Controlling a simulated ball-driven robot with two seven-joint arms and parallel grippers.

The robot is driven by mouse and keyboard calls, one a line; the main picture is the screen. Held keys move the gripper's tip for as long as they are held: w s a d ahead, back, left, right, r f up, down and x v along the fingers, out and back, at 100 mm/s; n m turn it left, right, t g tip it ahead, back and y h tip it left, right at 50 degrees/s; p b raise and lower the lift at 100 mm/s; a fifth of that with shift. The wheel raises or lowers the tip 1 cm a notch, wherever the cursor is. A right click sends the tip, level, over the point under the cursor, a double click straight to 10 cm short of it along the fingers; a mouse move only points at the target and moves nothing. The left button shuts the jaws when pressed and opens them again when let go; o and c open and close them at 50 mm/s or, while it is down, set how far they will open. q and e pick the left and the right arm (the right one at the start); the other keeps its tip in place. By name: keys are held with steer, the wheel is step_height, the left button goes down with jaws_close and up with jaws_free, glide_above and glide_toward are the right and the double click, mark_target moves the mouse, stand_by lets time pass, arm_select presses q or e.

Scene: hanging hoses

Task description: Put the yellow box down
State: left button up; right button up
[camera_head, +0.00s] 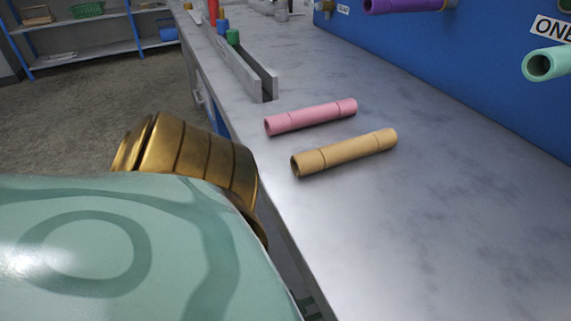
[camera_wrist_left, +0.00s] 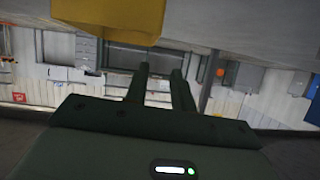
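A plain yellow thing, likely the yellow box (camera_wrist_left: 108,18), shows at the top of the left wrist view, cut off by the frame edge. My left gripper (camera_wrist_left: 160,70) shows below it, with two dark fingers apart and nothing between them. The fingertips appear clear of the yellow thing; the depth between them is hard to tell. I do not see the yellow box or either gripper in the head view. My right gripper is in neither view.
A grey bench (camera_head: 420,220) holds a pink hose (camera_head: 312,117) and a tan hose (camera_head: 345,153). A metal channel (camera_head: 245,72) with coloured pieces runs along its left edge. A blue panel (camera_head: 470,60) with hoses stands behind. Blue shelves (camera_head: 85,45) stand far left.

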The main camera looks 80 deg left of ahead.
arm_select(q)
steer(key=s+d+r+m+g+h, duration=0.1)
steer(key=s+d+r+m+g, duration=0.1)
steer(key=s+d+m+g, duration=0.2)
steer(key=s+d+r+m+g+h, duration=0.1)
steer(key=s+d+r+m+g, duration=0.2)
steer(key=s+m+g, duration=0.3)
steer(key=s, duration=0.4)
steer(key=shift+d, duration=0.35)
steer(key=shift+f, duration=0.1)
